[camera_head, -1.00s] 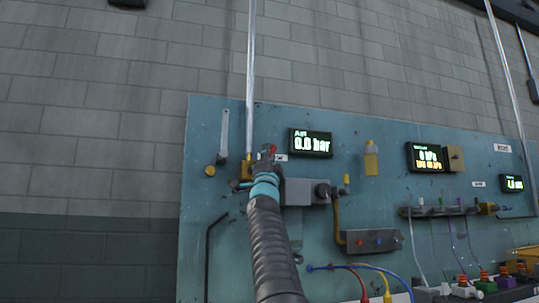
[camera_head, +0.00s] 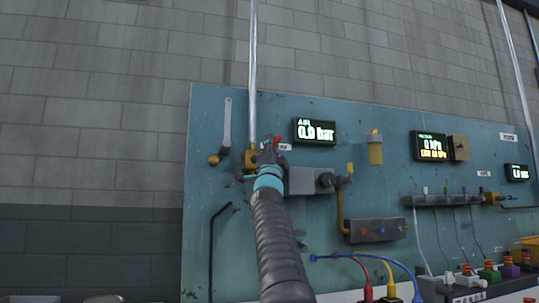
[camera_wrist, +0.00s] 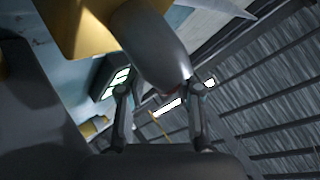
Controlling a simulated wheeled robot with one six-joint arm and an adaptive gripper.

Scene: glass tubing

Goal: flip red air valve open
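The red air valve handle (camera_head: 275,142) shows as a small red piece by the brass fitting (camera_head: 250,159) at the foot of the clear vertical tube. My arm reaches up to it from below, and my gripper (camera_head: 269,163) is at the valve, mostly hidden behind my own wrist. In the wrist view my gripper's two fingers (camera_wrist: 158,88) stand apart. A grey rounded body (camera_wrist: 158,55) and a yellow brass block (camera_wrist: 90,25) are close above them. A trace of red shows between the fingers; contact cannot be told.
The AIR display (camera_head: 316,132) on the teal panel (camera_head: 290,225) reads 0.0 bar. A grey regulator block (camera_head: 310,181) sits just right of the valve, and a wrench (camera_head: 227,122) hangs to its left. Coloured hoses (camera_head: 365,262) are at the lower right.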

